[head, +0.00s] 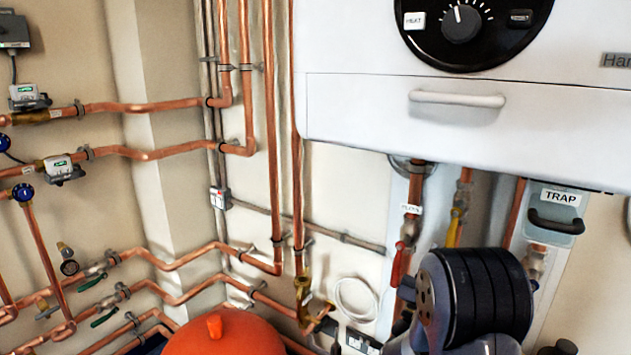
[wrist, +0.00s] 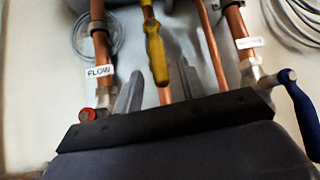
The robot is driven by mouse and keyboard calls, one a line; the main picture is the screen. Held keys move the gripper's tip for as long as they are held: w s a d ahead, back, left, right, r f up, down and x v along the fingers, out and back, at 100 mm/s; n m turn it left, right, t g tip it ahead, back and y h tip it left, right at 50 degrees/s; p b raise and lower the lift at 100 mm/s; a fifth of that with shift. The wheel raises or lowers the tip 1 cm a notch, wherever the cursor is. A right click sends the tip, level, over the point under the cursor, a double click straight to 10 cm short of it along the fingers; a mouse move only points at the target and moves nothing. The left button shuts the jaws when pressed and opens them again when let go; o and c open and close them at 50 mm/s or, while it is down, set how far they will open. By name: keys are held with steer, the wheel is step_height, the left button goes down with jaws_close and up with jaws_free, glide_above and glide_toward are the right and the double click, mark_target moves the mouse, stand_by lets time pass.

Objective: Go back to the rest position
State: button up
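My gripper (wrist: 160,72) shows in the wrist view as two grey fingers, spread apart with nothing between them that they touch. It is below the boiler and faces the pipes. A yellow valve handle (wrist: 156,55) hangs beyond the fingers and lines up with the gap; I cannot tell how far off it is. In the head view my arm's dark, ribbed joint (head: 475,295) stands at the lower right, and the fingers are hidden.
The white boiler (head: 400,125) overhangs the arm. Under it are a red handle (head: 400,264), copper pipes and a panel marked TRAP (head: 556,208). A blue handle (wrist: 300,110) is close on the right in the wrist view. An orange vessel (head: 225,335) stands left.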

mark_target(450, 232)
steer(key=x, duration=0.6)
steer(key=shift+r, duration=0.2)
steer(key=shift+m+g+h, duration=0.3)
steer(key=shift+m+h, duration=0.1)
steer(key=shift+m, duration=0.2)
steer(key=shift+w+a+m+g+h, duration=0.15)
steer(key=shift+m+g+h, duration=0.3)
steer(key=shift+m+g, duration=0.3)
steer(key=shift+w+a+m+g+h, duration=0.1)
steer(key=shift+a+m+g+h, duration=0.1)
steer(key=shift+m+g+h, duration=0.5)
steer(key=shift+m+y, duration=0.25)
